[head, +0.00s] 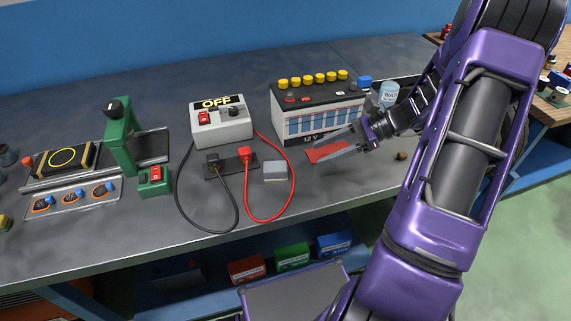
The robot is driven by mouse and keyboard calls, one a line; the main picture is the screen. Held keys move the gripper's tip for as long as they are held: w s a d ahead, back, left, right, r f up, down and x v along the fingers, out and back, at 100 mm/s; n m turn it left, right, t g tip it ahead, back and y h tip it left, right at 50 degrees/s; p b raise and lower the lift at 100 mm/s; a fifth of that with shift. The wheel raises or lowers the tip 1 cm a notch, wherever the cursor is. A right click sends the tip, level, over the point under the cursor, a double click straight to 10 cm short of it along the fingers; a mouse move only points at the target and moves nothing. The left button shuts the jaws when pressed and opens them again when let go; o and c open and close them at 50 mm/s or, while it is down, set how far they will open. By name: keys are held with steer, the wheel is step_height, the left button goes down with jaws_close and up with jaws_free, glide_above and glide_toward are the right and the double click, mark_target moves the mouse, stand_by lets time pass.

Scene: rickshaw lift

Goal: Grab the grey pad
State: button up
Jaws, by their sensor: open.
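The grey pad (275,170) is a small light-grey block lying on the dark workbench, inside the loop of the red cable and just right of the black cable strip. My gripper (308,148) is open and empty. It reaches in from the right, with its two fingers pointing left above the red mat (328,152) in front of the battery. The fingertips are to the right of the grey pad and apart from it. The red cable runs between the pad and my gripper.
A battery (318,108) with yellow caps stands behind my gripper. A charger box (220,123) marked OFF stands behind the pad, with red (291,170) and black cables (183,200) looping forward. A green press (120,140) stands left. The bench front between the cables and edge is mostly bare.

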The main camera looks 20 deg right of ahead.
mark_target(273, 166)
steer(key=shift+d+r+m+y, duration=0.2)
steer(key=shift+r+m+y, duration=0.2)
steer(key=shift+r+y, duration=0.1)
steer(key=x, duration=1.1)
steer(key=shift+w+a+b, duration=0.1)
steer(key=shift+a+b, duration=0.2)
steer(key=shift+b, duration=0.1)
steer(key=shift+x, duration=2.85)
steer(key=shift+d+f, duration=0.15)
jaws_close()
